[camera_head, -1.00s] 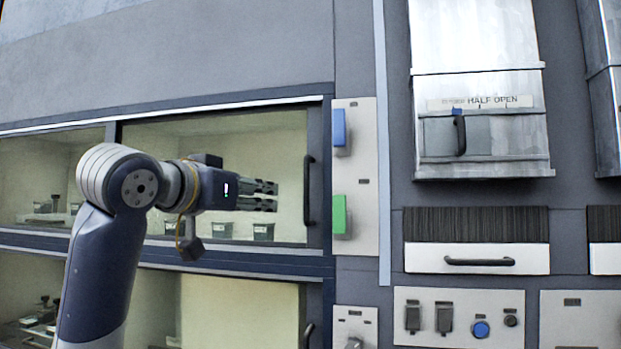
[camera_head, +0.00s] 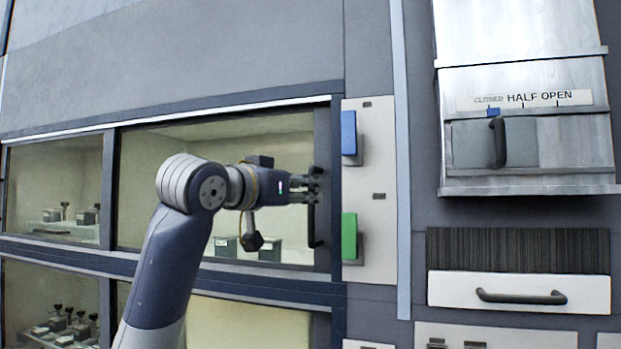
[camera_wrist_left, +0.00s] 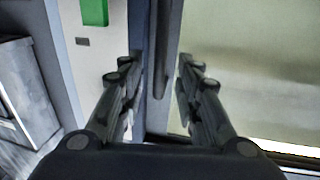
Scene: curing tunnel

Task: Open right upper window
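The right upper window (camera_head: 142,165) is a glass pane in a dark frame, and its right edge sits against the jamb. Its dark vertical bar handle (camera_head: 315,228) is near that right edge, with its upper part hidden behind my gripper. My left gripper (camera_head: 312,186) is at the handle in the head view. In the left wrist view the two fingers of my left gripper (camera_wrist_left: 158,68) are apart, with the handle (camera_wrist_left: 165,50) running between them. I cannot tell whether either finger touches it. My right gripper is not in view.
Right of the window is a light panel (camera_head: 376,205) with a blue switch (camera_head: 348,133) and a green switch (camera_head: 349,236). Further right are a metal hatch (camera_head: 570,150) marked half open and a white drawer (camera_head: 450,291). Small containers (camera_head: 268,249) stand behind the glass.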

